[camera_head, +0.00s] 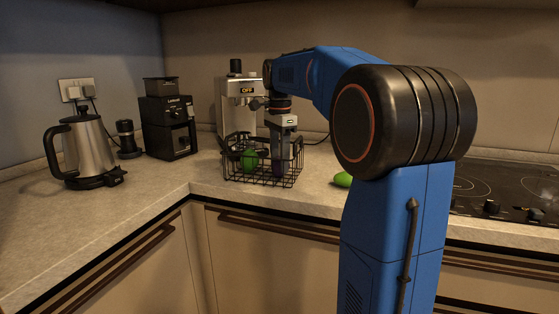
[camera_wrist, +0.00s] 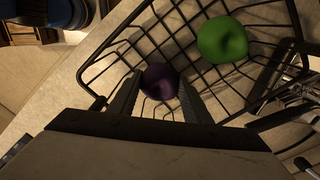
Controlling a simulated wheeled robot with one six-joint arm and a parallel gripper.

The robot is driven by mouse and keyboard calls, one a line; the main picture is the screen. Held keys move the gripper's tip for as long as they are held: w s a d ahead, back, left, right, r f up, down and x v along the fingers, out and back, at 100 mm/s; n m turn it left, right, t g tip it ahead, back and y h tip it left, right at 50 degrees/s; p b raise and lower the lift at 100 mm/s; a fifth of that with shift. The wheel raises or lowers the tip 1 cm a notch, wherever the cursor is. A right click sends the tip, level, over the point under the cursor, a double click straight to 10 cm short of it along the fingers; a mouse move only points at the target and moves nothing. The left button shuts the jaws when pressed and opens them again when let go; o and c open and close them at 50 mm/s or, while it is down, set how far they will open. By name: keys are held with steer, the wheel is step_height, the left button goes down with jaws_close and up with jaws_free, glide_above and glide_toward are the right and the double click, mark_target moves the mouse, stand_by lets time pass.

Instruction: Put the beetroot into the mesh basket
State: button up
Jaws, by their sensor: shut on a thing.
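The beetroot (camera_wrist: 160,82) is a dark purple round thing in the wrist view, between the two fingers of my gripper (camera_wrist: 160,98). My gripper is shut on it and points down into the black wire mesh basket (camera_wrist: 90,77). In the head view my gripper (camera_head: 279,172) reaches down inside the mesh basket (camera_head: 232,177), at its right part. The beetroot is hard to make out there. I cannot tell whether it touches the basket floor. A green round thing (camera_wrist: 222,39) lies in the basket beside the beetroot; it also shows in the head view (camera_head: 249,158).
An espresso machine (camera_head: 238,105) stands behind the basket. A coffee grinder (camera_head: 168,125) and a kettle (camera_head: 82,148) stand to the left. Another green item (camera_head: 342,179) lies right of the basket, near the cooktop (camera_head: 505,192). The counter's front left is clear.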

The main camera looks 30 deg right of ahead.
steer(key=o, duration=1.1)
step_height(320, 180, up, 12)
stand_by(0.4)
